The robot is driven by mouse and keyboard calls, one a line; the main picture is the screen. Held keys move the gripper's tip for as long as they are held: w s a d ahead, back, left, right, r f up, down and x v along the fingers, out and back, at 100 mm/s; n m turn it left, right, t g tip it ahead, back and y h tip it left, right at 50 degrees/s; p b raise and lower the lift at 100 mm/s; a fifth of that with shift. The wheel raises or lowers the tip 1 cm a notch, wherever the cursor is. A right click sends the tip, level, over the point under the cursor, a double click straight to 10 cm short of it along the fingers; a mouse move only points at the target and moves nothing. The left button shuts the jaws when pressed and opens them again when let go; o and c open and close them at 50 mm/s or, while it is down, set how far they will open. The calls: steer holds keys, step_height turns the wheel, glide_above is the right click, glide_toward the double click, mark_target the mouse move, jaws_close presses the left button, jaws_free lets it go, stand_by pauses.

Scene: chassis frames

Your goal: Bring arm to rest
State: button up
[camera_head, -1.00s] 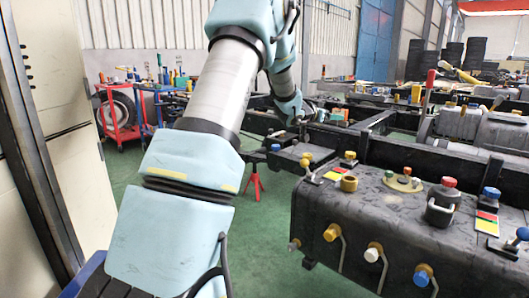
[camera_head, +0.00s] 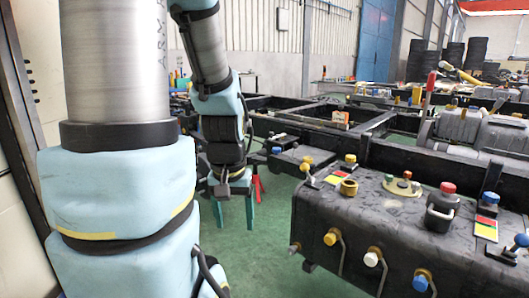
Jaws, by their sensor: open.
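My arm (camera_head: 118,190), light blue and silver, fills the left of the head view. Its upper part bends over at the top and its wrist points down. My gripper (camera_head: 234,222) hangs from it, left of the black chassis block, with its two teal fingers apart and nothing between them. The fingers are over the green floor, clear of the chassis.
The black chassis block (camera_head: 350,222) with coloured caps and valves stands at the right. Chassis rails (camera_head: 310,120) run behind it. A red stand (camera_head: 257,188) is just right of the gripper. A pale cabinet (camera_head: 20,235) stands at the left edge. Green floor (camera_head: 270,260) is free between.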

step_height(320, 180, up, 22)
steer(key=p, duration=2)
steer(key=shift+r+p, duration=0.15)
steer(key=shift+p, duration=0.15)
steer(key=shift+w, duration=0.1)
